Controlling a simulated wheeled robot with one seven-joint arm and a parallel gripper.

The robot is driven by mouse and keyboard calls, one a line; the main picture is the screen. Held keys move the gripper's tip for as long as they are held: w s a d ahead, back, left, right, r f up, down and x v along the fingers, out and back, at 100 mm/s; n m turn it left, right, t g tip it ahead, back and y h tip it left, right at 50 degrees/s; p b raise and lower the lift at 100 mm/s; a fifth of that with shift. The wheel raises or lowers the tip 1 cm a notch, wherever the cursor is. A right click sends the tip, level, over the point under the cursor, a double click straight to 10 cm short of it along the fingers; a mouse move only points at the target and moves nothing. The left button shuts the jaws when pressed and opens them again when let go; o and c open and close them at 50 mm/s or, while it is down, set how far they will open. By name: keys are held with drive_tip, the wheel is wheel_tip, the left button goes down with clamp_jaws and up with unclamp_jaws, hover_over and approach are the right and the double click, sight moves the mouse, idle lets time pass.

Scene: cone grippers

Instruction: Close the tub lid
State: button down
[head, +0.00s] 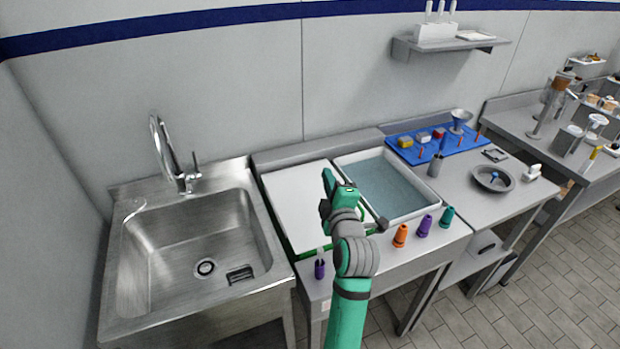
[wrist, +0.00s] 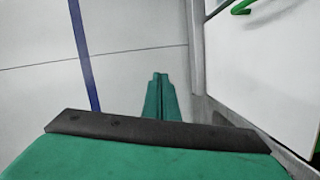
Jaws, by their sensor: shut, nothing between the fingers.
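An open white tub (head: 428,207) with clear bluish water stands in the middle of the steel counter. A flat white panel (head: 290,200), which looks like the lid, lies flush along the tub's left side. A green edge (head: 305,252) shows under its front. In the wrist view the white panel (wrist: 270,70) fills the right side, with a green loop (wrist: 243,7) at the top. My gripper (head: 327,177) is shut and empty, above the panel's right part near the tub's left rim. Its closed fingers also show in the wrist view (wrist: 160,85). My arm hides part of the panel's right edge and the tub's near-left corner.
Orange (head: 400,236), purple (head: 425,226) and teal (head: 447,216) cones stand along the front edge; a dark purple cone (head: 319,268) stands further left. A sink (head: 200,250) is at left. A blue mat (head: 440,146) with small items lies behind right.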

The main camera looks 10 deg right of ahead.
drive_tip(key=d+f+m, duration=0.2)
drive_tip(key=d+f, duration=0.1)
drive_tip(key=w+d+f+m+g, duration=0.1)
drive_tip(key=d+f+m, duration=0.1)
drive_tip(key=d+f, duration=0.1)
drive_tip(key=w+d+f+m+y, duration=0.1)
drive_tip(key=d+f+m, duration=0.1)
drive_tip(key=f, duration=0.3)
drive_tip(key=shift+w+d+f+g, duration=0.1)
drive_tip(key=shift+w+d+g, duration=0.2)
drive_tip(key=shift+d, duration=0.2)
drive_tip(key=shift+d+f+m, duration=0.2)
drive_tip(key=shift+f+m, duration=0.1)
drive_tip(key=shift+f, duration=0.25)
drive_tip(key=shift+d+f+m, duration=0.15)
drive_tip(key=shift+f+m, duration=0.15)
drive_tip(key=shift+f, duration=0.25)
drive_tip(key=shift+f+y, duration=0.2)
drive_tip(key=shift+y, duration=0.1)
